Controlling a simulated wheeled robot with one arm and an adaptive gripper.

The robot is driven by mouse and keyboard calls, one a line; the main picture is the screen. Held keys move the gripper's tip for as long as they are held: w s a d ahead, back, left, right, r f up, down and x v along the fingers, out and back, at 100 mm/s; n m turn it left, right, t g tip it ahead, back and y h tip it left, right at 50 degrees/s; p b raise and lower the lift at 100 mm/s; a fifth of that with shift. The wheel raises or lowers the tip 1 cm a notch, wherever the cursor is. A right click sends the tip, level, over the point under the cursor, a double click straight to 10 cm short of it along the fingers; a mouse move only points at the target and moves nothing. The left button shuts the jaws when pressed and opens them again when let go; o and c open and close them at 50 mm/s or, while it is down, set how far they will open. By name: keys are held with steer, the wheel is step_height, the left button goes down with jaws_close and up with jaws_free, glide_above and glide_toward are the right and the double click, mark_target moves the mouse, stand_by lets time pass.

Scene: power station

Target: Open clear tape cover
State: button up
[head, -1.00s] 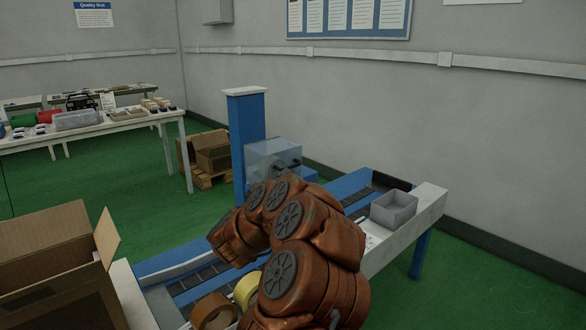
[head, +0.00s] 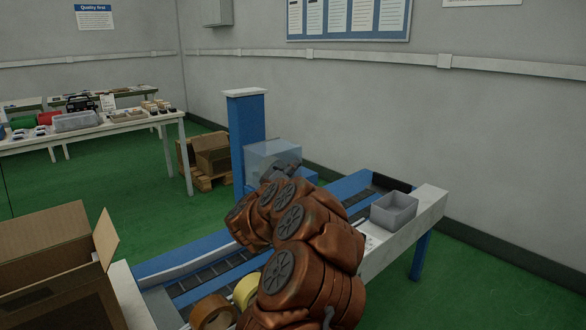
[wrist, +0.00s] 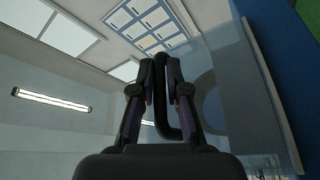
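The clear tape cover (head: 262,158) is a see-through box on the blue tape machine (head: 247,130), beside its column. In the wrist view the clear cover (wrist: 235,95) fills the right side as a pale, see-through panel. A black bent handle (wrist: 161,95) runs between the fingers of my gripper (wrist: 160,68). The fingers stand close on both sides of the handle and look shut on it. In the head view my gripper (head: 287,168) is a small dark shape at the front of the cover, partly hidden by my arm. I cannot tell whether the cover is raised.
A conveyor (head: 215,268) runs under the machine. Brown tape (head: 210,312) and yellow tape (head: 246,290) sit at its near side. A grey bin (head: 394,210) stands on the white right-hand ledge. An open cardboard box (head: 50,260) is at the left. The wall is behind.

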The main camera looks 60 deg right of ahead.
jaws_close()
steer(key=shift+r+p, duration=0.15)
steer(key=shift+p, duration=0.2)
